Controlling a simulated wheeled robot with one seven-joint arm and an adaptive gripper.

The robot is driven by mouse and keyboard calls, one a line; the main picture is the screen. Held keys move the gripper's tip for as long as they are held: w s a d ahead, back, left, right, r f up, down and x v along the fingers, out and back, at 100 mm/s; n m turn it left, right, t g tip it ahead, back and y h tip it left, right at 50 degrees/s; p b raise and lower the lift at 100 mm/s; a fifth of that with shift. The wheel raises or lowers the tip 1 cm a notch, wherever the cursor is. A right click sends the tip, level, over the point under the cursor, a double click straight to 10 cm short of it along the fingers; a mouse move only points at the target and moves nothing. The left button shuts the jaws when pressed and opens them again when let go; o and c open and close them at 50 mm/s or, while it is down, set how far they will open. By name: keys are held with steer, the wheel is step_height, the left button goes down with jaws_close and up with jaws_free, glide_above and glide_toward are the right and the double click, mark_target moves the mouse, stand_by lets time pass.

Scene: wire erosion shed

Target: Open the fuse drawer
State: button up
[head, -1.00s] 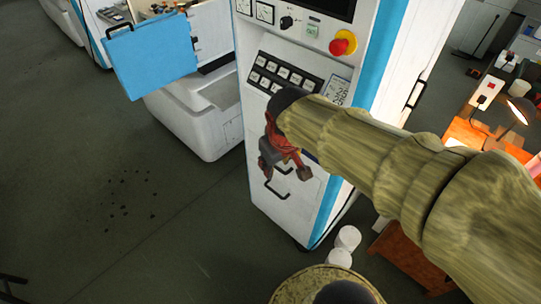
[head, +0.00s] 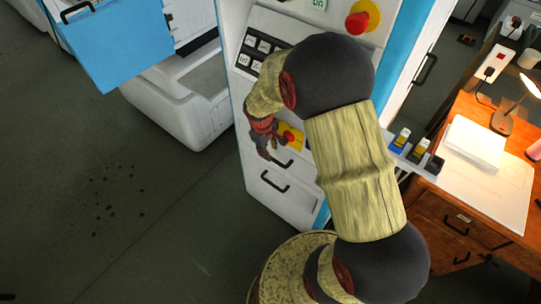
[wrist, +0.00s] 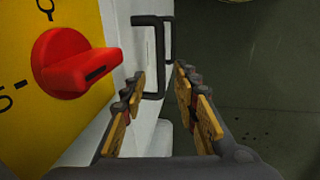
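The white cabinet (head: 258,165) has a yellow plate with a red rotary switch (head: 291,138) on its front; the switch fills the left of the wrist view (wrist: 75,65). Below it are two black bar handles, an upper one (head: 284,165) and a lower one (head: 275,186). No label shows which is the fuse drawer. No gap shows at either front. In the wrist view a black handle (wrist: 148,58) stands just beyond my fingertips. My gripper (wrist: 160,74) is open and empty beside the cabinet front; it shows small in the head view (head: 264,155).
An open blue door (head: 118,45) is at upper left. A wooden desk (head: 440,215) with a lamp is at right. The floor left of the cabinet is clear.

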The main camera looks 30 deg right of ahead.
steer(key=f, duration=0.1)
steer(key=f+b, duration=0.1)
steer(key=f, duration=0.3)
steer(key=shift+w+d, duration=0.1)
steer(key=shift+d, duration=0.3)
steer(key=shift+r, duration=0.1)
steer(key=shift+c, duration=0.4)
jaws_close()
